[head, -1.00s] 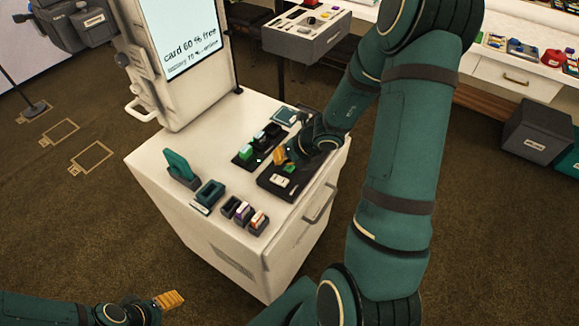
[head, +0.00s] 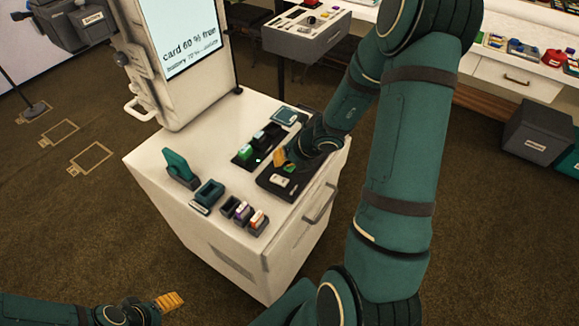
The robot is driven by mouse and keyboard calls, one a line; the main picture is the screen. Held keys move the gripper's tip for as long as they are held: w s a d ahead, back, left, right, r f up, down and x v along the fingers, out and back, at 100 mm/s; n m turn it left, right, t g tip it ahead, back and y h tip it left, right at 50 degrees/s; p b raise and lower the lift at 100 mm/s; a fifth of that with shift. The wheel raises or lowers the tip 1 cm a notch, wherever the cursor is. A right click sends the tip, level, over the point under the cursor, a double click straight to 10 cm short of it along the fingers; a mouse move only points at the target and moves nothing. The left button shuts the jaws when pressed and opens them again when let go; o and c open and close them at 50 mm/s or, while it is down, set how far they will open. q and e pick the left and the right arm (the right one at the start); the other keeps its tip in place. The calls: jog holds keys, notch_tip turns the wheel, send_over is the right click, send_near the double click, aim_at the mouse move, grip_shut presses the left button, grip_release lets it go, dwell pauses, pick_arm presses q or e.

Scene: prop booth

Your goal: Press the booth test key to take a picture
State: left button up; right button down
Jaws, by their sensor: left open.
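A dark key panel (head: 268,186) with a pale label lies on the white cabinet top near its right edge. A small green part (head: 290,168) shows on it, beside my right gripper; I cannot tell if this is the test key. My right gripper (head: 280,157) is low over the panel's far end, its yellow fingertips close to the green part. Contact and finger opening cannot be made out. My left gripper (head: 170,300) is open and empty, low at the bottom left, away from the cabinet. The booth screen (head: 182,35) is lit with card and battery text.
A black tray (head: 240,162) with green and dark blocks lies left of the panel.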

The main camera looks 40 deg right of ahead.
aim_at(284, 169)
jog(key=shift+f+b, duration=0.4)
dwell(0.3)
jog(key=shift+r, duration=0.2)
jog(key=shift+r+p, duration=0.65)
jog(key=shift+p, duration=0.15)
notch_tip(284, 169, up, 5)
jog(key=p, duration=0.4)
jog(key=shift+p, duration=0.35)
dwell(0.5)
